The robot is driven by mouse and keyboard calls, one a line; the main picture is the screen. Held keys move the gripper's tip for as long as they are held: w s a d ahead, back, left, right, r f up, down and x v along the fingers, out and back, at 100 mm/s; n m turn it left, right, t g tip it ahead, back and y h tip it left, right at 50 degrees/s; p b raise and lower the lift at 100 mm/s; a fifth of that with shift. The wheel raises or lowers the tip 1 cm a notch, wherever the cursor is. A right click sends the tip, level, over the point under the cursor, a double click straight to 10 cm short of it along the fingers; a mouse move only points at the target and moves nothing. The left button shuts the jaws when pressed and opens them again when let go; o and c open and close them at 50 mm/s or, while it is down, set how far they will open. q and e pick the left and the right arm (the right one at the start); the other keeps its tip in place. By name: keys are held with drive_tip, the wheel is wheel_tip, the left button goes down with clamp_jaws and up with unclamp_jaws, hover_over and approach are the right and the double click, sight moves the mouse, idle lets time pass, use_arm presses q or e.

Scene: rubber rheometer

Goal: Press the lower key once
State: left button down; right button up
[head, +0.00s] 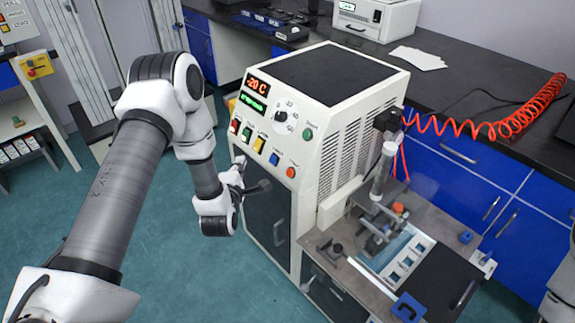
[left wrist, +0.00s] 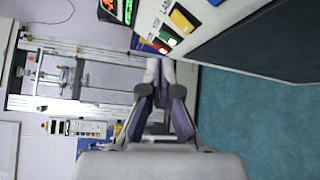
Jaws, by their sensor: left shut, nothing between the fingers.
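The white machine (head: 318,95) has a sloped front panel with a row of coloured keys. From upper left to lower right they are red (head: 235,126), green (head: 246,134), yellow (head: 259,144), blue (head: 274,158) and orange-red (head: 291,172). My left gripper (head: 239,161) is shut and empty, in front of the machine and below the left end of the row. In the left wrist view its fingertips (left wrist: 160,66) point towards the panel, near the red and green keys (left wrist: 167,38); the gap is hard to judge. My right gripper is not in view.
A display reading -20 C (head: 258,83), a black knob (head: 280,118) and a round green button (head: 307,134) sit above the keys. A metal fixture (head: 385,225) and coiled red hose (head: 530,110) are to the right. Teal floor (head: 190,285) is clear at front left.

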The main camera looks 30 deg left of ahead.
sight(273, 160)
use_arm(q)
drive_tip(key=w+d+f+b, duration=0.1)
drive_tip(key=w, duration=0.1)
drive_tip(key=w+d+f+b, duration=0.1)
drive_tip(key=w+b, duration=0.1)
drive_tip(key=w, duration=0.1)
drive_tip(key=w+d+f+b, duration=0.1)
drive_tip(key=w+f+b, duration=0.1)
drive_tip(key=shift+w, duration=0.15)
idle(0.4)
idle(1.2)
drive_tip(key=shift+w+d+f+b, duration=0.15)
drive_tip(key=shift+w+f+b, duration=0.05)
drive_tip(key=shift+w+b, duration=0.15)
